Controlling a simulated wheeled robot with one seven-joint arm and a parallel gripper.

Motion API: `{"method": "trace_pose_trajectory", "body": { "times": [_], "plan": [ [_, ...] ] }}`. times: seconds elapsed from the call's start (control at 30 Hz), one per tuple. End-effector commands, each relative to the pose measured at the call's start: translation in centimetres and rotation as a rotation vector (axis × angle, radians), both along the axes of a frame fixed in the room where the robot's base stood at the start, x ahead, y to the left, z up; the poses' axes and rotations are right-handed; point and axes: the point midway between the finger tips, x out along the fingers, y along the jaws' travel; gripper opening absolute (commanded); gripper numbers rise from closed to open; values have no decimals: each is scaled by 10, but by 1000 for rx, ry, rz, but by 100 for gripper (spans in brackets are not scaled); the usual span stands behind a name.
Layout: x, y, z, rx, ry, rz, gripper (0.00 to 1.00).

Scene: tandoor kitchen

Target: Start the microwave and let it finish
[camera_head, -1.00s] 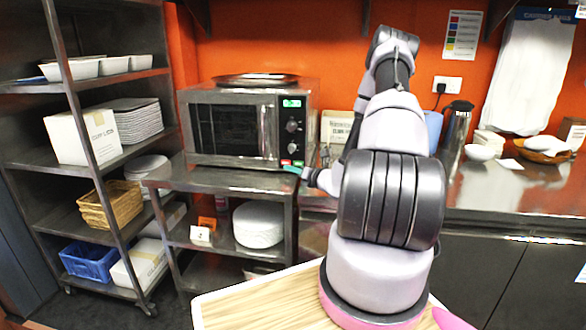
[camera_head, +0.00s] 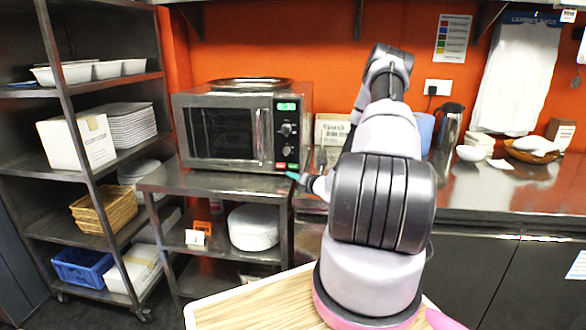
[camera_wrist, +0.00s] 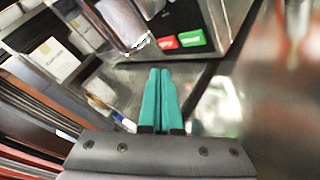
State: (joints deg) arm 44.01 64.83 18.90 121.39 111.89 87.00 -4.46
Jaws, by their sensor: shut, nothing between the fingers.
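The microwave (camera_head: 222,132) stands with its door shut on a steel stand, with a lit green display (camera_head: 287,106) and dials on its right panel. A red button (camera_head: 281,166) and a green button (camera_head: 293,167) sit at the panel's foot. In the wrist view the red button (camera_wrist: 167,42) and green button (camera_wrist: 192,37) are close beyond my fingertips. My gripper (camera_head: 293,175) is just below and in front of the buttons; its teal fingers (camera_wrist: 160,72) are pressed together and empty. They look apart from the buttons, though the exact gap is unclear.
A round metal tray (camera_head: 250,84) lies on top of the microwave. A counter (camera_head: 520,200) with a flask (camera_head: 447,128) and bowls runs to the right.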

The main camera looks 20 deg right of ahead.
Motion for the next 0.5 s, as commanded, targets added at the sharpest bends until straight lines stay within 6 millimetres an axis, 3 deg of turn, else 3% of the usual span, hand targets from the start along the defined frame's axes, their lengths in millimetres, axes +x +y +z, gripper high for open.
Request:
{"method": "trace_pose_trajectory", "body": {
  "times": [0.2, 0.5],
  "plan": [
    [25, -17, 0, -3, -2, -1, 0],
    [40, -27, 0, -1, 0, -1, 0]
  ]
}}
